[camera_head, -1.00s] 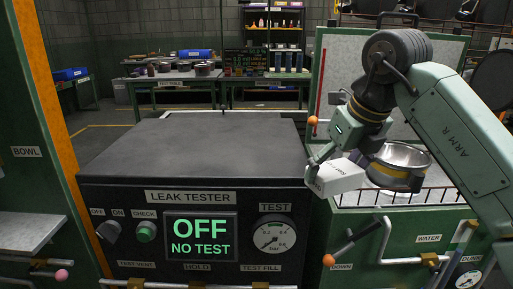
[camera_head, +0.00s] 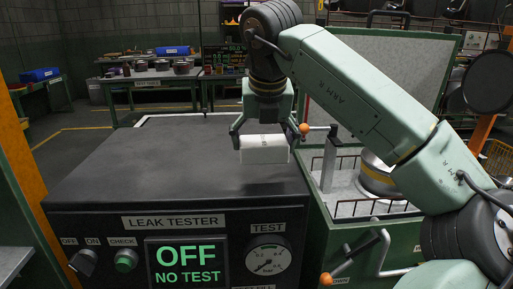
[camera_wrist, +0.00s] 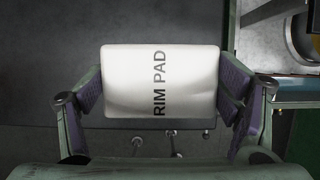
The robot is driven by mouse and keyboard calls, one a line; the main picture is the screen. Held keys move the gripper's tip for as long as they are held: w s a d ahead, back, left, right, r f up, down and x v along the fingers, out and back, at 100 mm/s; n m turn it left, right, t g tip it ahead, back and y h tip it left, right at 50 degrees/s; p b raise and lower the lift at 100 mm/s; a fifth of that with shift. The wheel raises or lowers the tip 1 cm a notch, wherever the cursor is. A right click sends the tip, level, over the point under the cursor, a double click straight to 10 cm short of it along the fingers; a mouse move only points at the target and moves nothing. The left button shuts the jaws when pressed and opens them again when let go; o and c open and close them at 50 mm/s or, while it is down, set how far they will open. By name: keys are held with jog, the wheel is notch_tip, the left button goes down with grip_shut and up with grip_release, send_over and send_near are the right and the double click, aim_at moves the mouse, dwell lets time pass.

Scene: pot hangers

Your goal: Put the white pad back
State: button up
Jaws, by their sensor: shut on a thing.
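The white pad (camera_head: 264,150) is a white block. In the wrist view the same pad (camera_wrist: 160,80) shows the words "RIM PAD" on its top. My gripper (camera_head: 264,138) is shut on it, with one finger against each short side. It holds the pad over the right part of the leak tester's dark top (camera_head: 165,160). I cannot tell how far above that top the pad is.
A metal pot with a yellow band (camera_head: 375,178) stands in the wire-railed green tank (camera_head: 350,212) to the right. The leak tester's display (camera_head: 187,262) reads OFF, NO TEST. The left part of its top is clear. Benches (camera_head: 165,75) stand far behind.

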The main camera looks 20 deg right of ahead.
aim_at(257, 150)
jog(key=shift+w+a+f, duration=0.1)
jog(key=shift+w+a, duration=0.1)
jog(key=shift+w, duration=0.25)
jog(key=shift+w+a, duration=0.2)
jog(key=shift+w, duration=0.25)
jog(key=shift+f+p, duration=0.4)
jog(key=shift+f, duration=1.35)
jog(key=shift+f, duration=0.2)
jog(key=o, duration=1.3)
jog(key=shift+r, duration=0.55)
jog(key=p+v, duration=0.5)
jog(key=v, duration=0.6)
jog(key=shift+s+a+r+p, duration=0.1)
jog(key=shift+s+r+p, duration=0.05)
jog(key=shift+p, duration=0.25)
